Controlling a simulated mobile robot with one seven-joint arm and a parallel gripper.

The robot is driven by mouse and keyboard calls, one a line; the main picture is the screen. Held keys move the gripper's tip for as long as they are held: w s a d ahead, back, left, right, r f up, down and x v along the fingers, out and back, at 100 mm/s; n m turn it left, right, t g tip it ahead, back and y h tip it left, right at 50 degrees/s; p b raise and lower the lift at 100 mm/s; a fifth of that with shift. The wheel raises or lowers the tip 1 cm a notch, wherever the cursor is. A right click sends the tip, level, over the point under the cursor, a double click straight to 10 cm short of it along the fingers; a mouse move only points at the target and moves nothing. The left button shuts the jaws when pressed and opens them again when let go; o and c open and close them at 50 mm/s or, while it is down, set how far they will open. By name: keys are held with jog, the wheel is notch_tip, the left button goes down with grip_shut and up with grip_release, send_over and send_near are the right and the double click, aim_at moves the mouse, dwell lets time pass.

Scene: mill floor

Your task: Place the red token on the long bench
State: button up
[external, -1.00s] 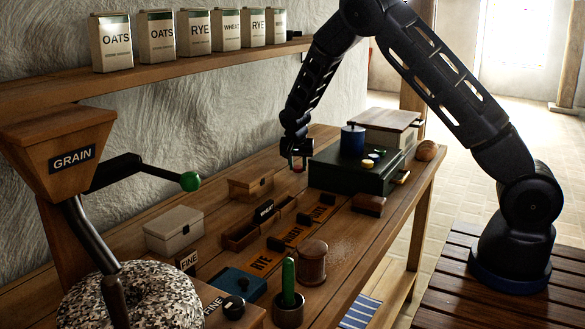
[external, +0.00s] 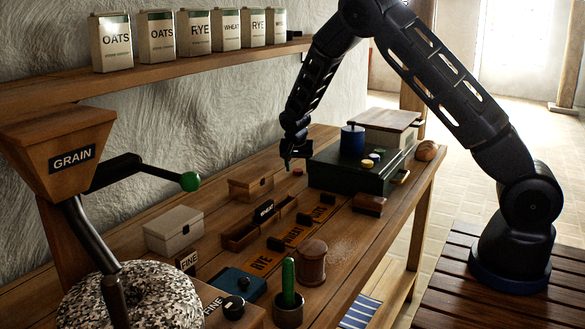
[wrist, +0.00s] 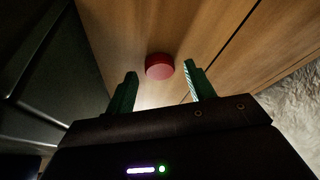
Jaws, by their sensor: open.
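The red token (external: 298,171) lies flat on the long bench (external: 330,245), left of the dark green box. In the wrist view the red token (wrist: 159,66) rests on the wood just beyond and between my green fingertips. My gripper (wrist: 160,85) is open and empty, with nothing between its fingers. In the external view my gripper (external: 289,165) hangs low over the bench, close to the left of the token. I cannot tell its exact height above the wood.
The dark green box (external: 345,172) stands right of my gripper, bearing a blue cylinder (external: 352,140) and small discs. A small wooden box (external: 250,187) and divided tray (external: 240,236) lie nearer the camera. The wall (wrist: 295,115) is close behind.

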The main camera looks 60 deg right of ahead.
jog(key=s+a+r+n+y, duration=0.1)
jog(key=s+a+r, duration=0.25)
jog(key=r, duration=0.35)
jog(key=s+a+r+n+y, duration=0.1)
jog(key=s+a+r, duration=0.25)
jog(key=r, duration=0.35)
jog(key=s+a+r+n, duration=0.1)
jog(key=s+a+r, duration=0.2)
jog(key=s+r, duration=0.35)
jog(key=s+a+r+n+t+y, duration=0.1)
jog(key=s+a+r+n+y, duration=0.3)
jog(key=s+r, duration=0.6)
jog(key=s+a+r+n+t+h, duration=0.1)
jog(key=s+a+n, duration=0.2)
jog(key=s, duration=0.9)
jog(key=s+a+r+n, duration=0.2)
jog(key=s+a, duration=0.4)
jog(key=s, duration=0.7)
jog(key=shift+a+n+t+h, duration=0.15)
jog(key=shift+n+t+h, duration=0.25)
jog(key=shift+n, duration=0.4)
